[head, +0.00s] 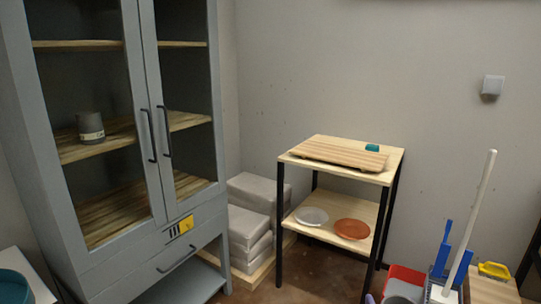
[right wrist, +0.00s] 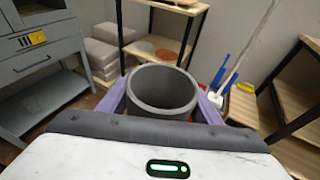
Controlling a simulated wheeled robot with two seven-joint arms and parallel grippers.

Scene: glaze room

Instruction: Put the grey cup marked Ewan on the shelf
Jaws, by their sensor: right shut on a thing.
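My right gripper (right wrist: 160,98) has purple fingers and is shut on a plain grey cup (right wrist: 162,90), which is upright with its open rim up. No name shows on the side I see. The held cup also shows at the bottom edge of the head view (head: 403,291). A second grey cup (head: 90,127) with a pale label stands on the middle board of the grey cabinet (head: 195,240); its writing is too small to read. A black-legged wooden shelf unit (head: 393,165) stands ahead, apart from the held cup. My left gripper is not in view.
The shelf unit holds a slatted board (head: 340,155) and a teal item (head: 372,147) on top, a white plate (head: 311,216) and an orange plate (head: 352,228) below. Wrapped grey blocks (head: 250,225) stand left of it. A red bin (head: 408,273) and brushes (head: 443,250) stand right.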

